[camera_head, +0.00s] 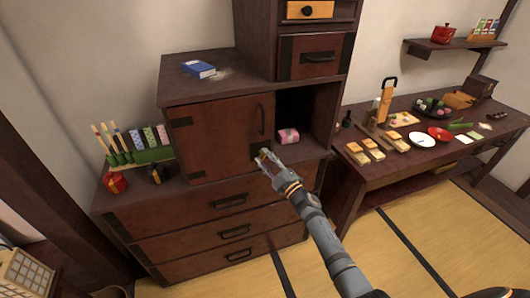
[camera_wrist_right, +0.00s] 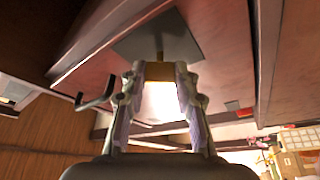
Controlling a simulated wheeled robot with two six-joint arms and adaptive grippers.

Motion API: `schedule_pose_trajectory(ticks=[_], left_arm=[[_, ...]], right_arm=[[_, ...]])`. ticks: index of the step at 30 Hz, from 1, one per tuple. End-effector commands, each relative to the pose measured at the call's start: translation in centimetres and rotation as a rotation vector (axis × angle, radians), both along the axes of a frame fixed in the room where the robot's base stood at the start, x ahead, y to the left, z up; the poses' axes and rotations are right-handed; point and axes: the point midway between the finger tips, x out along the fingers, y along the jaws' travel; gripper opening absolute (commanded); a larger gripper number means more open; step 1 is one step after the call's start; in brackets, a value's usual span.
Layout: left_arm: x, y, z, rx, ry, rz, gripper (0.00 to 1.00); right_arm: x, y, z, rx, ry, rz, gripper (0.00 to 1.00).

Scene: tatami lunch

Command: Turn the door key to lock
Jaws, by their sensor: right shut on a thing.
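The brown cabinet door (camera_head: 212,142) looks shut against the low chest, with a dark curved handle (camera_head: 261,119) near its right edge. My right gripper (camera_head: 266,156) is at the door's lower right corner, and its fingers hide most of what they hold. In the right wrist view my gripper (camera_wrist_right: 160,70) is shut on the door key (camera_wrist_right: 159,48), of which only a narrow brass-coloured part shows. The key meets a dark lock plate (camera_wrist_right: 180,42) on the door. How far the key is turned cannot be told. My left gripper is not in view.
An open compartment right of the door holds a pink box (camera_head: 288,136). A blue book (camera_head: 198,69) lies on the cabinet top. Drawers (camera_head: 211,206) are below. A low table (camera_head: 342,136) with food and dishes stands at the right. Tatami floor (camera_head: 400,262) lies clear in front.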

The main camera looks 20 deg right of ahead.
Motion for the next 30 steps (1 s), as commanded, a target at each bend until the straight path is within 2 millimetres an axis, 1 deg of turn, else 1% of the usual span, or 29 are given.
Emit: schedule_pose_trajectory(ticks=[1, 3, 15, 22, 30], left_arm=[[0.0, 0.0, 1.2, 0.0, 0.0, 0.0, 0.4], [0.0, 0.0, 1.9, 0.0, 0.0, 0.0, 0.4], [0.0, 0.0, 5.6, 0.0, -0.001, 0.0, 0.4], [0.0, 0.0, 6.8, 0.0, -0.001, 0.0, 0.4], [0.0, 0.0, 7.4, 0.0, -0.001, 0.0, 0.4]], right_arm=[[0.0, 0.0, 0.6, -0.043, 0.0, 0.0, 0.0], [0.0, -0.1, 0.6, -0.11, -0.002, 0.0, 0.0], [0.0, -0.1, 0.5, -0.44, -0.014, 0.001, 0.0], [0.0, -0.1, 0.4, -0.561, -0.018, 0.001, 0.0], [0.0, -0.1, 0.2, -0.625, -0.02, 0.0, 0.0]])
